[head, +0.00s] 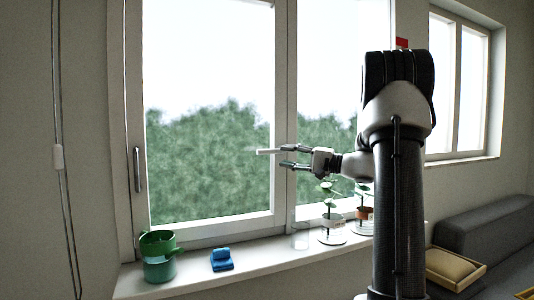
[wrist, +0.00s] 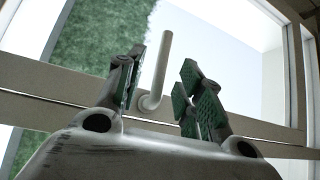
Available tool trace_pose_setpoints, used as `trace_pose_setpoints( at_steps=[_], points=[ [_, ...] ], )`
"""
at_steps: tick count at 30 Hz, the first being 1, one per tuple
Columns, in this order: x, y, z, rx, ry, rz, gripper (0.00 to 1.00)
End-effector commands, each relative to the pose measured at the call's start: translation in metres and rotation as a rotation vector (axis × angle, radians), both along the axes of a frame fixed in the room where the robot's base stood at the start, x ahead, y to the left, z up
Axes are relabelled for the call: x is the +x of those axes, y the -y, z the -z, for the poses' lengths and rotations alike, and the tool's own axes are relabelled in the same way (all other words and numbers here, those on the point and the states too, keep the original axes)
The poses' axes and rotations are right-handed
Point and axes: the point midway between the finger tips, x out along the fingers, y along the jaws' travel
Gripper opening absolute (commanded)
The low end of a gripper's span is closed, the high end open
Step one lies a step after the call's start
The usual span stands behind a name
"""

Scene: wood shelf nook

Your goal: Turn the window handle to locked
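The window handle (head: 268,152) is a pale lever that points left, about level, from the middle window post in the head view. In the wrist view the handle (wrist: 163,65) shows as a bent white lever on a round base on the frame. My gripper (head: 284,156) is open in front of the post, close to the handle's base end. In the wrist view the handle appears between the two green-padded fingers of my gripper (wrist: 156,82), with gaps on both sides. I cannot tell how deep between the fingers it sits.
A green watering can (head: 158,257) and a blue object (head: 222,260) stand on the sill (head: 190,275). Potted plants (head: 332,230) stand below my arm. A grey upright bar (head: 138,169) is on the left window frame. A grey bench (head: 490,232) is at the right.

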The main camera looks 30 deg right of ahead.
Motion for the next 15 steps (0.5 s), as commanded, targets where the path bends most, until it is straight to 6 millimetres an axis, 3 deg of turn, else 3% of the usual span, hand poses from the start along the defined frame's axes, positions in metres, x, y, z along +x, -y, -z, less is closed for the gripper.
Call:
trace_pose_setpoints(
  at_steps=[5,15],
  points=[
    [0.004,-0.011,-0.005,-0.027,0.054,-0.011,0.37],
    [0.044,-0.049,-0.011,-0.026,0.05,-0.011,0.37]
  ],
)
